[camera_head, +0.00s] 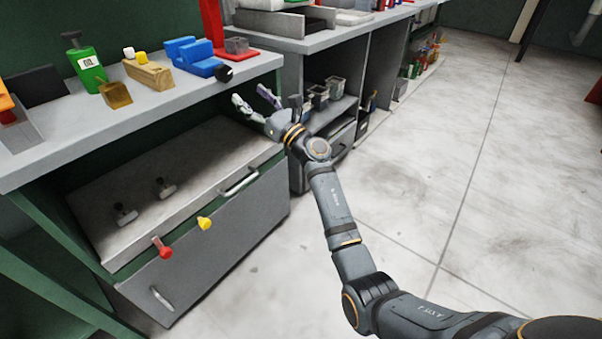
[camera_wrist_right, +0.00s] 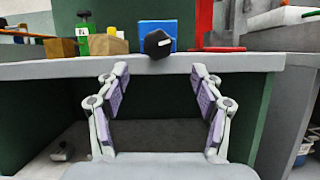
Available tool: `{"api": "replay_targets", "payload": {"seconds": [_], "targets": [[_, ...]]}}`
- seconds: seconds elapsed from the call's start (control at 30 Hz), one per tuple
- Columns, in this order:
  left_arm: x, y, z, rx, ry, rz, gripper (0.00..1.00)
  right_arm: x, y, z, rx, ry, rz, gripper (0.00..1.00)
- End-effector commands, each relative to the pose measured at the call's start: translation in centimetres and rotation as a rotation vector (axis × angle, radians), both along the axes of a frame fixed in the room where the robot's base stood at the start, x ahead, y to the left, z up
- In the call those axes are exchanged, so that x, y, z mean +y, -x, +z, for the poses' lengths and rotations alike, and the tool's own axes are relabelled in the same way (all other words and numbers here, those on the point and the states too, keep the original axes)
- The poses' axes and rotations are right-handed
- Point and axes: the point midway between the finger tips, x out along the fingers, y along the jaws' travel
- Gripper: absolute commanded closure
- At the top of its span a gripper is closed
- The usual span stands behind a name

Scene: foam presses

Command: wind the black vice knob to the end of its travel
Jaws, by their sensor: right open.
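The black vice knob (camera_head: 224,74) sits at the front end of the blue vice (camera_head: 193,55), close to the front edge of the worktop. In the right wrist view the black knob (camera_wrist_right: 158,44) is dark and many-sided with a white mark, in front of the blue vice body (camera_wrist_right: 158,27). My right gripper (camera_head: 252,101) is open and empty, in front of the worktop and below the knob. In the wrist view its fingers (camera_wrist_right: 160,82) are spread wide, with the knob above and between the tips, not touched. My left gripper is not in view.
Below is a cabinet with a red knob (camera_head: 162,247) and a yellow knob (camera_head: 205,223). The floor at right is clear.

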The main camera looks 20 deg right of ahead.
Motion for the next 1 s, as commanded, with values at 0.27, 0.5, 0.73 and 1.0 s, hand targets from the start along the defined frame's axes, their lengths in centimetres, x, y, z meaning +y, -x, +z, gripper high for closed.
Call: {"api": "replay_targets", "payload": {"seconds": [0.27, 0.5, 0.73, 1.0], "targets": [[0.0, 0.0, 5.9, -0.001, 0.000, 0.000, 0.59, -2.7, -0.9, -5.2, 0.332, -0.339, 0.018, 0.33], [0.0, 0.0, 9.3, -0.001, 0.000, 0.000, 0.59, -5.0, -0.2, -10.4, 0.560, -0.598, -0.007, 0.33], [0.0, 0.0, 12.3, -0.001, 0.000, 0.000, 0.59, -7.1, 1.5, -15.2, 0.748, -0.830, -0.058, 0.33], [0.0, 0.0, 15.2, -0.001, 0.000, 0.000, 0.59, -9.3, 4.3, -20.1, 0.916, -1.063, -0.134, 0.33]]}}
